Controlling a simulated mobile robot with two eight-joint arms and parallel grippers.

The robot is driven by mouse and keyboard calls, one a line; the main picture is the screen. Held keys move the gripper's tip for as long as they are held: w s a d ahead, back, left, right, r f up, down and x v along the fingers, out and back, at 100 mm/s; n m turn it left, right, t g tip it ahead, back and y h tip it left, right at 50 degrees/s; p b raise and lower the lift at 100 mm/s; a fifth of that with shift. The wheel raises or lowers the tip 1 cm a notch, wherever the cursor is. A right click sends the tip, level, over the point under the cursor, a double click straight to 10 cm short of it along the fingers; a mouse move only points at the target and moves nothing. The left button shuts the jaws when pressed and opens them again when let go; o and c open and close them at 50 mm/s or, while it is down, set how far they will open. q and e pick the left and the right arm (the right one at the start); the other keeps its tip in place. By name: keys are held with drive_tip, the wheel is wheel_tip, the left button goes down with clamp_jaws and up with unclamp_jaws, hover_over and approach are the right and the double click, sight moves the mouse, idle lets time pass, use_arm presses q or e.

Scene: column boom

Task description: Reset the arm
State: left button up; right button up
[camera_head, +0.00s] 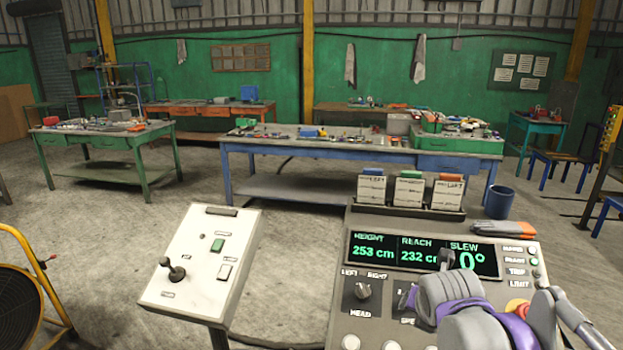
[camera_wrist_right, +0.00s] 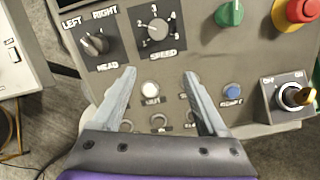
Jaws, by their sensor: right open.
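The grey control panel (camera_head: 340,290) has a display (camera_head: 425,255) reading height 253 cm, reach 232 cm, slew 0°. My right gripper (camera_wrist_right: 158,78) is open and empty above the panel. In the wrist view a white button (camera_wrist_right: 150,89) shows between its fingers. A blue button (camera_wrist_right: 232,91) sits right of the fingers; its small label is hard to read. In the head view my right arm covers the panel's lower right, and the fingertips are not clear. My left gripper is not in view.
Around the gripper are the head selector (camera_wrist_right: 96,43), speed knob (camera_wrist_right: 156,30), green knob (camera_wrist_right: 229,13), red stop button (camera_wrist_right: 298,9) and key switch (camera_wrist_right: 294,97). A white joystick box (camera_head: 195,265) stands left.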

drive_tip(key=s+a+f+m+g+y, duration=0.1)
drive_tip(key=s+a+f+m, duration=0.2)
drive_tip(key=s+f+m, duration=0.6)
drive_tip(key=s+a+f+m+g+y, duration=0.1)
drive_tip(key=s+a+f+m, duration=0.2)
drive_tip(key=s+f+m, duration=0.7)
drive_tip(key=s+m, duration=0.3)
drive_tip(key=m, duration=0.7)
drive_tip(key=shift+s+a, duration=0.2)
drive_tip(key=shift+a, duration=0.05)
